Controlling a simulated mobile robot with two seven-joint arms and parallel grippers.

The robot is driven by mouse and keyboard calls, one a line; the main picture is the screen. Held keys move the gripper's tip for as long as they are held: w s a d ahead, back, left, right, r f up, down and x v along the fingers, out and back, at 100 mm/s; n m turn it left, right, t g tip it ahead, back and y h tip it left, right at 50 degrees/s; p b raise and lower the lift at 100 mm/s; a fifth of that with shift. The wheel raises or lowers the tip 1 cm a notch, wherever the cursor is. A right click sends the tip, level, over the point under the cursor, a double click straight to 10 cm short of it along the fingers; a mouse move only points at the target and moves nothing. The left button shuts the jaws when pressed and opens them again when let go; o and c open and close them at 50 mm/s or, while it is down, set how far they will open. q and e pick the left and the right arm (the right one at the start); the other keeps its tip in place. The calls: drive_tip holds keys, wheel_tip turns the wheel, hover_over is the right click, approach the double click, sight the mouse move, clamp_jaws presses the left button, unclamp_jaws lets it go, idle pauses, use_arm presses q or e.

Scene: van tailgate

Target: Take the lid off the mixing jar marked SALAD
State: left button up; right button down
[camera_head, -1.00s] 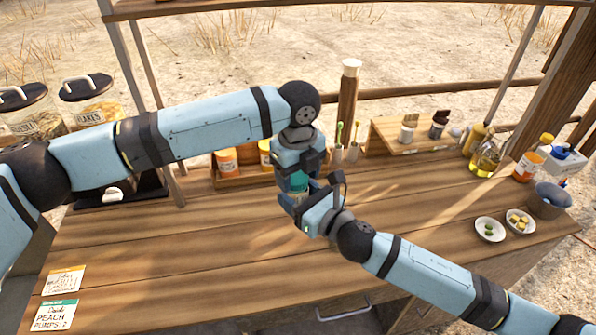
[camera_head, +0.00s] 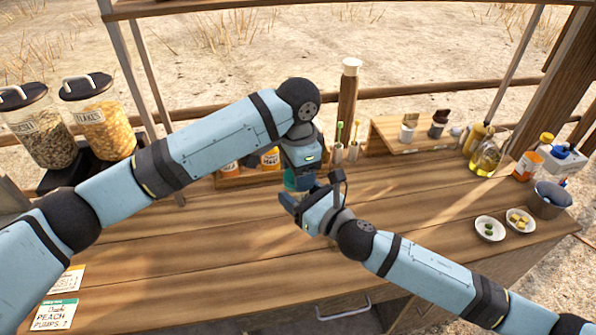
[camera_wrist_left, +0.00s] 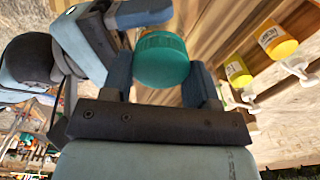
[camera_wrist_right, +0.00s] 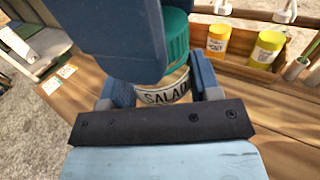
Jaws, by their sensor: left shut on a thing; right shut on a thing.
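The mixing jar (camera_wrist_right: 165,93) shows its SALAD label in the right wrist view, with a ribbed teal lid (camera_wrist_right: 177,42) at its top. The lid also shows in the left wrist view (camera_wrist_left: 162,60) and as a small teal patch in the head view (camera_head: 290,180). My left gripper (camera_head: 300,176) is shut on the lid from above. My right gripper (camera_head: 301,203) is shut on the jar body below it. In the head view my grippers hide most of the jar. The lid appears seated on the jar; I cannot see any gap.
A wooden rack with orange and yellow jars (camera_wrist_right: 218,40) stands behind my grippers. Large dispensers, one marked FLAKES (camera_head: 104,130), stand at the left. Cards (camera_head: 55,314) lie at the front left. Small bowls (camera_head: 490,229) and an oil bottle (camera_head: 485,158) are at the right. The middle counter is clear.

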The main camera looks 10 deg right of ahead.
use_arm(q)
drive_tip(key=n, duration=0.3)
drive_tip(key=shift+w+d+r, duration=0.1)
drive_tip(key=shift+w, duration=0.05)
use_arm(e)
drive_tip(key=shift+s+a, duration=0.35)
drive_tip(key=shift+a, duration=0.05)
use_arm(q)
drive_tip(key=shift+r, duration=0.15)
drive_tip(key=shift+r, duration=0.7)
use_arm(e)
drive_tip(key=shift+d+f, duration=0.15)
use_arm(q)
drive_tip(key=shift+r, duration=0.25)
use_arm(e)
drive_tip(key=shift+w+d, duration=0.1)
drive_tip(key=shift+w, duration=0.05)
drive_tip(key=shift+w, duration=0.1)
